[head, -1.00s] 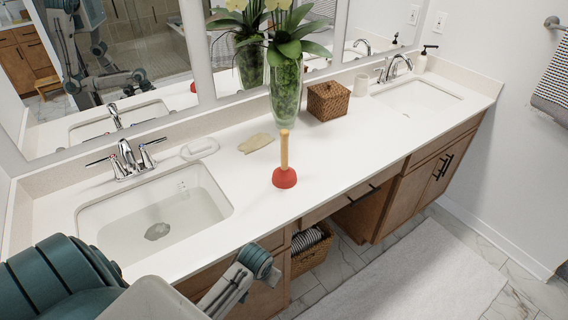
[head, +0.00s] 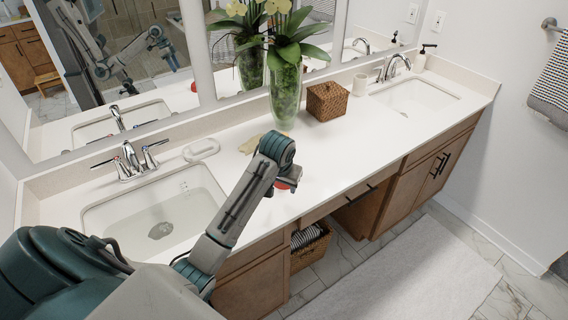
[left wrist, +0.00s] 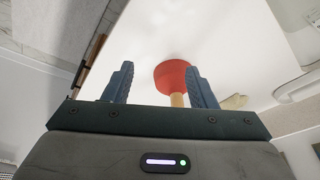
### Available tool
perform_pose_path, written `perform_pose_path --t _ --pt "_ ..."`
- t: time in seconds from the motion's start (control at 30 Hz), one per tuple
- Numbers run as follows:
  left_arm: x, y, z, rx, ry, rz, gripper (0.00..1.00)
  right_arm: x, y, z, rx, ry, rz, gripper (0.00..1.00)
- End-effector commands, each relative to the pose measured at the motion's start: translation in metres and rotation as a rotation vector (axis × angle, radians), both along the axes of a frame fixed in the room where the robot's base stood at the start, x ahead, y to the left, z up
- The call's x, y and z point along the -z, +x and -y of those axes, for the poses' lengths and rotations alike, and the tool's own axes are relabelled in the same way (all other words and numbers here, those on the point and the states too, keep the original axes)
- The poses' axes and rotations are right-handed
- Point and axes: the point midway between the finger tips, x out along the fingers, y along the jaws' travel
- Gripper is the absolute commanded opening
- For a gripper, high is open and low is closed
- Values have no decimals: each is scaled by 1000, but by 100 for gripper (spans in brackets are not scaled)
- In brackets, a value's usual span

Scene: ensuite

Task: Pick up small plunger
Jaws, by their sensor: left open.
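The small plunger, with a red cup and a light wooden handle, stands on the white counter. In the left wrist view the red cup (left wrist: 173,74) and part of the handle show beyond and between the fingers, nearer the right-hand finger. My left gripper (left wrist: 160,82) is open and empty, with its fingers apart on either side of the view. In the head view my left gripper (head: 289,174) is at the plunger, mostly hidden by its own wrist. My right gripper is not in view.
A glass vase with orchids (head: 285,95) and a woven box (head: 327,101) stand behind the plunger. A sink (head: 155,215) lies to the left, another (head: 415,97) at the far right. A beige sponge-like object (head: 251,143) lies behind my wrist. The counter's middle right is clear.

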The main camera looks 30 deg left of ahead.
Motion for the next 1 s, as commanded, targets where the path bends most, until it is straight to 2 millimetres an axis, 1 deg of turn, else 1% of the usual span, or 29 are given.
perform_pose_path --t 0.03,0.07,0.1,0.2,0.3,0.4,0.47,0.53,0.8,0.93,1.0 --pt "-28 24 -10 -27 -4 12 52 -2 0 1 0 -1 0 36" --pt "-40 33 -15 -42 -10 12 52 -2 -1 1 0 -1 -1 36" --pt "-56 46 -21 -62 -18 14 52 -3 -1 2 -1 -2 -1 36" --pt "-93 69 -35 -103 -36 14 52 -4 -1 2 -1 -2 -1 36" --pt "-121 83 -44 -134 -51 15 52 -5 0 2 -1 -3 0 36" --pt "-138 91 -50 -152 -61 15 52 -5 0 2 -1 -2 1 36" --pt "-142 93 -51 -159 -65 14 52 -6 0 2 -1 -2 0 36" --pt "-139 96 -53 -162 -68 12 52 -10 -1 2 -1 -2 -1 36" --pt "-101 106 -57 -162 -66 12 52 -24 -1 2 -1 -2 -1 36" --pt "-92 108 -58 -161 -67 14 52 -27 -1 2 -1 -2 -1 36" --pt "-88 108 -59 -162 -66 13 52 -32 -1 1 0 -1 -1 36"
